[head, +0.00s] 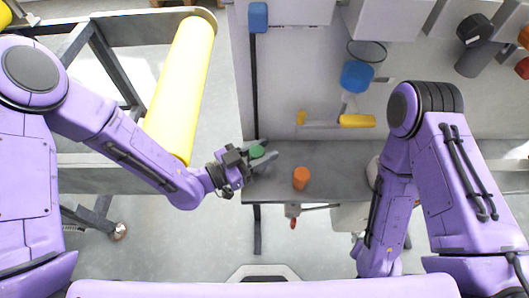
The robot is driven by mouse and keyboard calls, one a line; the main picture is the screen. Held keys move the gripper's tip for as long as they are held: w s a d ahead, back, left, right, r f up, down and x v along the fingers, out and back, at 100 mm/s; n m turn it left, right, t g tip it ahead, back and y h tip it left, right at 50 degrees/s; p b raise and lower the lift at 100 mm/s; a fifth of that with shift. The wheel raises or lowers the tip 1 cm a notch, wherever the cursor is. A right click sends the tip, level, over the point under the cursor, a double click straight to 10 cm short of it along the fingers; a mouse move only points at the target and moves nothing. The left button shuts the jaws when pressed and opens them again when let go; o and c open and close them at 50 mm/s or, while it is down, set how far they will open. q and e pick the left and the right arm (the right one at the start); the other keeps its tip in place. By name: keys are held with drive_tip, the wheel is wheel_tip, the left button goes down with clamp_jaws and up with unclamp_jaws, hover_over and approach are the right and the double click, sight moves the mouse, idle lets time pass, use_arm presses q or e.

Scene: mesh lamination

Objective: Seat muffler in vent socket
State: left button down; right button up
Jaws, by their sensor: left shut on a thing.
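My left gripper (262,156) is at the left end of a grey shelf. It is shut on a small green round piece (257,151), which may be the muffler; the fingers partly hide it. An orange cylinder (301,177) stands upright on the shelf, to the right of the left gripper and apart from it. I cannot make out which part is the vent socket. My right arm hangs down at the right, and its gripper does not show.
The grey shelf (335,165) is mostly bare. Behind it are a yellow-ended bar (357,121) and a blue cylindrical part (357,76). A long yellow roller (181,90) lies beside my left forearm. A red-tipped fitting (293,222) hangs below the shelf's front edge.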

use_arm(q)
drive_tip(key=shift+s+r, duration=0.15)
drive_tip(key=shift+r, duration=0.05)
drive_tip(key=shift+d+f, duration=0.1)
drive_tip(key=c, duration=0.8)
unclamp_jaws()
drive_tip(key=shift+o, duration=0.2)
drive_tip(key=shift+a, duration=0.25)
drive_tip(key=b+v, duration=0.2)
drive_tip(key=v, duration=0.9)
drive_tip(key=shift+s+a, duration=0.2)
drive_tip(key=shift+a, duration=0.05)
